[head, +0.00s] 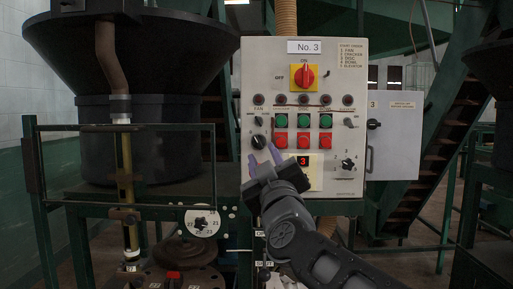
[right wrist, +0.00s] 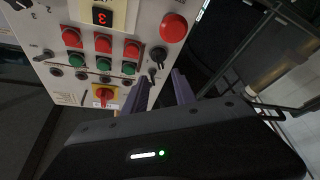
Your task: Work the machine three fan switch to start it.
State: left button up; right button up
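The machine three control panel (head: 330,215), marked "No. 3", stands upright in the middle of the head view. The small black fan switch (head: 258,121) is at its left, below the FAN label and a lamp. A larger black knob (head: 258,142) is just below it. My right gripper (head: 264,155) is open and empty, its purple fingers pointing up at the panel below this knob. The right wrist view shows the panel upside down, with the fan switch (right wrist: 153,73) and the knob (right wrist: 158,54) near the fingertips (right wrist: 178,75). I cannot see any contact. My left gripper is out of view.
A red and yellow main switch (head: 303,77) sits above green buttons (head: 303,121) and red buttons (head: 303,138), close right of the fan switch. A large red button (right wrist: 173,27) is near the fingers. A railed frame (head: 125,128) and dark hopper (head: 130,60) stand left.

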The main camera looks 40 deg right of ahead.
aim_at(257, 141)
jog(key=shift+w, duration=0.1)
jog(key=p+x, duration=0.1)
jog(key=x, duration=0.6)
jog(key=shift+w+d, duration=0.15)
jog(key=shift+w, duration=0.2)
jog(key=shift+c, duration=0.3)
grip_shut()
